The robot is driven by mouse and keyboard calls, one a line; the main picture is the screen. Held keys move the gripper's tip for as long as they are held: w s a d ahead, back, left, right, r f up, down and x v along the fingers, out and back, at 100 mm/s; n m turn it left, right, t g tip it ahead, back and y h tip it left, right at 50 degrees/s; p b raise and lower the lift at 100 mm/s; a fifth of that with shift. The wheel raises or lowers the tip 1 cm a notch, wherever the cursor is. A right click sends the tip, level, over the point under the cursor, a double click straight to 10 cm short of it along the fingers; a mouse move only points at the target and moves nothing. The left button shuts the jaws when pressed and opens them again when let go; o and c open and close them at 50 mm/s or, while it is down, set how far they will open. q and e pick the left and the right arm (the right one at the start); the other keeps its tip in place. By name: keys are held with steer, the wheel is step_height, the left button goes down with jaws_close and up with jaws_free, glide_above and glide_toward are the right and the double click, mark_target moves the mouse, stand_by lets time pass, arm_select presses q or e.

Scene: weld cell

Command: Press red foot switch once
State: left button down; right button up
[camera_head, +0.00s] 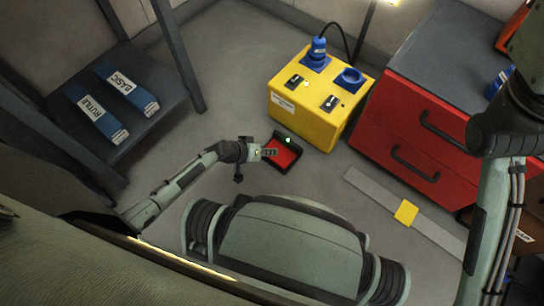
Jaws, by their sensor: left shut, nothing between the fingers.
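The red foot switch (283,156) lies on the floor near the middle of the view, a red pedal in a black housing with a small green light at its upper right. My left gripper (270,152) is shut and empty, with its fingertips over the left part of the red pedal. The fingers hide part of the pedal, and I cannot tell whether they touch it. My right arm comes down at the right edge, and its gripper is out of view.
A yellow power box (309,112) with blue sockets stands behind the switch. A red drawer cabinet (410,125) is at right. A grey strip (374,187) with a yellow block (405,212) lies on the floor. A dark shelf (165,92) at left holds blue boxes (127,88).

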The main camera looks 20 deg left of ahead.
arm_select(q)
step_height(320, 180, up, 2)
steer(key=shift+r+p, duration=0.25)
steer(key=shift+p, duration=0.5)
